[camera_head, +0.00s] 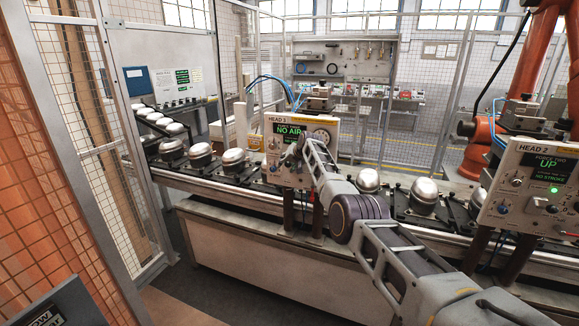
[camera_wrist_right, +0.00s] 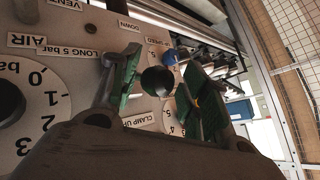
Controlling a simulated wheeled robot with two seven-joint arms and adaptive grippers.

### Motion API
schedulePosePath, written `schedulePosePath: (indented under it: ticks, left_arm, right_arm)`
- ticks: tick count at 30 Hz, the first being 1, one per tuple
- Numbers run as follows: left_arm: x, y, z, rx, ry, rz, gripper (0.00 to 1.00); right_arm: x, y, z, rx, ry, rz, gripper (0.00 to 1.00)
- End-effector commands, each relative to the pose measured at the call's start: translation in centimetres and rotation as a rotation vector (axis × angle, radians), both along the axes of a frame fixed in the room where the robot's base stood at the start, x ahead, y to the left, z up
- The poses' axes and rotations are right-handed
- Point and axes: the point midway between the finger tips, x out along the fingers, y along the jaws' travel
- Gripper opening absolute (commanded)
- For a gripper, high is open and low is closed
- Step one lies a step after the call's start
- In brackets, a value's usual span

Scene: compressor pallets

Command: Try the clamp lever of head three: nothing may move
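The head 3 panel (camera_head: 272,150) shows "NO AIR" on its green screen in the head view. My right gripper (camera_head: 299,150) is in front of this panel, small and partly hidden by my own arm. In the right wrist view, a black ball knob, the clamp lever (camera_wrist_right: 157,81), sits between the green-padded fingers of my right gripper (camera_wrist_right: 160,88). A "CLAMP UP" label and a "DOWN" label lie near it. The fingers stand apart on both sides, with narrow gaps to the knob. The lever's shaft is hidden behind the knob. My left gripper is not in view.
A pressure gauge (camera_wrist_right: 25,100) and a blue knob (camera_wrist_right: 170,57) are close to the fingers on the panel. Silver compressor domes (camera_head: 234,159) stand along the conveyor (camera_head: 215,188). The head 2 panel (camera_head: 530,185) stands to the right, reading "UP". Mesh fencing (camera_head: 110,150) stands at left.

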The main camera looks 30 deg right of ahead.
Motion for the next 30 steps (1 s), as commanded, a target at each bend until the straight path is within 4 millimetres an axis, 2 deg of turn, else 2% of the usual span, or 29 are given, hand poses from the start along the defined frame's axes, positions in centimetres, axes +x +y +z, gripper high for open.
schedulePosePath:
  ticks: [30]
  left_arm:
    - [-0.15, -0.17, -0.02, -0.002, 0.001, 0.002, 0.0]
  right_arm:
    - [-0.36, -0.32, -0.09, -0.002, 0.006, -0.004, 0.49]
